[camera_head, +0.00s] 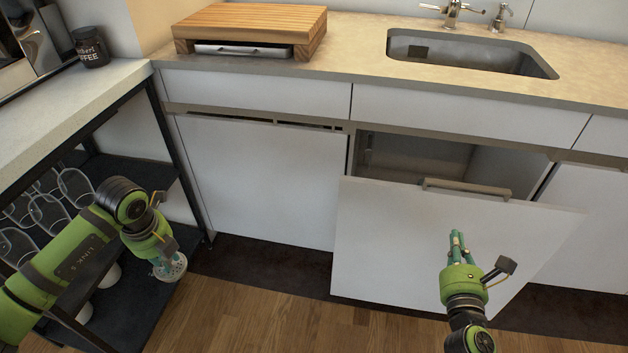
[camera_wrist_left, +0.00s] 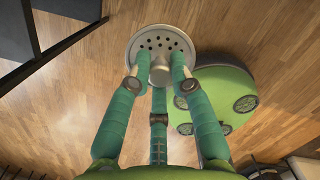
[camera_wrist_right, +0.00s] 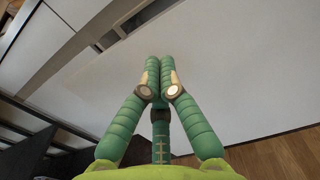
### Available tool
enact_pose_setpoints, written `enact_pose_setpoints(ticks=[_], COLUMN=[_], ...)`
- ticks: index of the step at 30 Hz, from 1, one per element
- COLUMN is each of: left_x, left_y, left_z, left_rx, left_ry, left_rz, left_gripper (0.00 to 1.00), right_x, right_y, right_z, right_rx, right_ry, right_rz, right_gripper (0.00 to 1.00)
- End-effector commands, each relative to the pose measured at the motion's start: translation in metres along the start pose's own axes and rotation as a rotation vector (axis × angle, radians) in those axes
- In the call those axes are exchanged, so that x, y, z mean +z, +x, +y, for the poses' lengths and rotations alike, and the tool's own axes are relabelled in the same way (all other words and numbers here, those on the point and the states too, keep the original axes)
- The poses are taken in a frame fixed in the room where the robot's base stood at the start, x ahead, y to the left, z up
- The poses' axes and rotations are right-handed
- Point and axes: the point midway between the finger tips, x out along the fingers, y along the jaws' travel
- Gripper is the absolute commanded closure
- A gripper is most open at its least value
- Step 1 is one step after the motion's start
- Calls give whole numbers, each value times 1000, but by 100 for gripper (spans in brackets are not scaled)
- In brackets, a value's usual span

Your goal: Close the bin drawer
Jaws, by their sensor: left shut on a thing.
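The bin drawer's white front (camera_head: 400,235) stands pulled out below the counter, right of centre in the head view. A dark gap shows behind its top edge, and a grey bar (camera_head: 467,189) lies along that edge. My right gripper (camera_head: 456,238) is in front of the panel with its fingers together and nothing between them; I cannot tell whether it touches. It also shows in the right wrist view (camera_wrist_right: 158,75). My left gripper (camera_wrist_left: 160,68) is shut on a round metal strainer (camera_wrist_left: 153,43) with holes, low at the left, away from the drawer.
A closed white cabinet (camera_head: 262,180) is left of the drawer. The counter (camera_head: 350,60) holds a sink (camera_head: 460,55) and a wooden board (camera_head: 250,22). A shelf unit with glasses (camera_head: 75,187) stands beside my left arm. Wooden floor (camera_head: 250,320) is clear in front.

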Motion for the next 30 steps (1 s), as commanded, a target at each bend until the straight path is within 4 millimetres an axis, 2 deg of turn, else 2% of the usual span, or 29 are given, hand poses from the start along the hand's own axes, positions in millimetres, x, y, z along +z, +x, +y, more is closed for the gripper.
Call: enact_pose_setpoints(ticks=[1,6,13,19,30], left_x=[0,0,0,0,0], left_y=[-3,-4,-3,-2,-2], left_z=[0,0,0,0,0], left_rx=[-1,-1,-1,-1,-1], left_ry=[1,2,3,3,3], left_rz=[0,0,0,0,0], left_gripper=[100,100,100,100,100], right_x=[3,1,0,-1,-1], right_y=[13,50,86,98,99], right_z=[0,0,0,0,0], right_rx=[0,-1,0,0,0], right_ry=[0,2,4,2,3], right_rz=[-3,-2,0,1,2], right_gripper=[100,100,100,100,100])
